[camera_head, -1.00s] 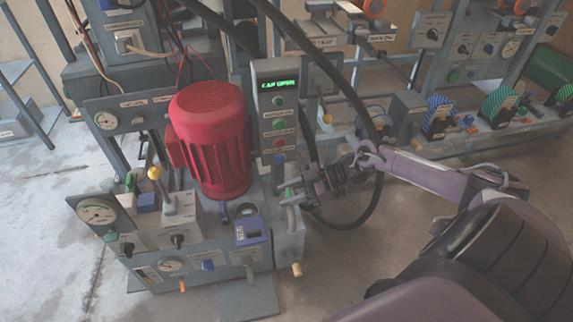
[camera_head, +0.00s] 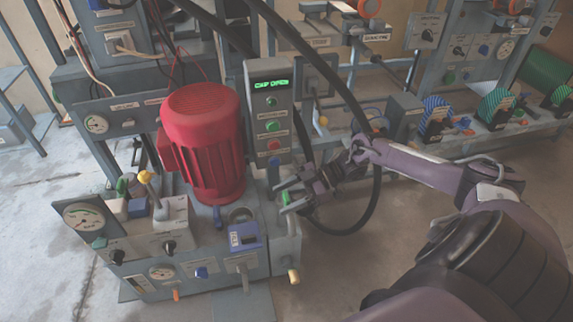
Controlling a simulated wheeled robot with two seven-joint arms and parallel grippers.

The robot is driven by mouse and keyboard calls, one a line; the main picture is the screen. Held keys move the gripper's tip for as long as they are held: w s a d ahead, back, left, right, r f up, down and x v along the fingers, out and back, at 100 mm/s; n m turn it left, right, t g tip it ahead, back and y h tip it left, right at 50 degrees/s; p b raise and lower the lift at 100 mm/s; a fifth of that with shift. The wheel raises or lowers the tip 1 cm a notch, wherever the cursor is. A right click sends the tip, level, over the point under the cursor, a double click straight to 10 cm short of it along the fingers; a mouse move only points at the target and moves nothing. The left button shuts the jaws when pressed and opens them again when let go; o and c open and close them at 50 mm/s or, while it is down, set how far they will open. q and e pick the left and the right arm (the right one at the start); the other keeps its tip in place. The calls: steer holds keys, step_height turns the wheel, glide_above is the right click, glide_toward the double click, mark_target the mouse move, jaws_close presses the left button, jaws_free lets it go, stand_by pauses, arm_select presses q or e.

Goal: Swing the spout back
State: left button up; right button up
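The press unit (camera_head: 190,262) has a red motor (camera_head: 203,140) on top and a display reading "CAP OPEN". A short grey curved pipe (camera_head: 291,222), which may be the spout, stands at the unit's right edge, with a small green piece (camera_head: 286,198) at its top. My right gripper (camera_head: 284,196) reaches in from the right at that green piece. Its fingers look spread to either side of it; whether they touch it I cannot tell. A dark round opening (camera_head: 240,215) shows left of the pipe. My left gripper is out of view.
A thick black hose (camera_head: 375,190) loops down close behind my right gripper. The floor at the lower right is partly covered by my arm.

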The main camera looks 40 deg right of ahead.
steer(key=shift+d, duration=0.1)
steer(key=v, duration=0.7)
steer(key=shift+d, duration=0.3)
steer(key=shift+s+r, duration=0.1)
steer(key=shift+s, duration=0.05)
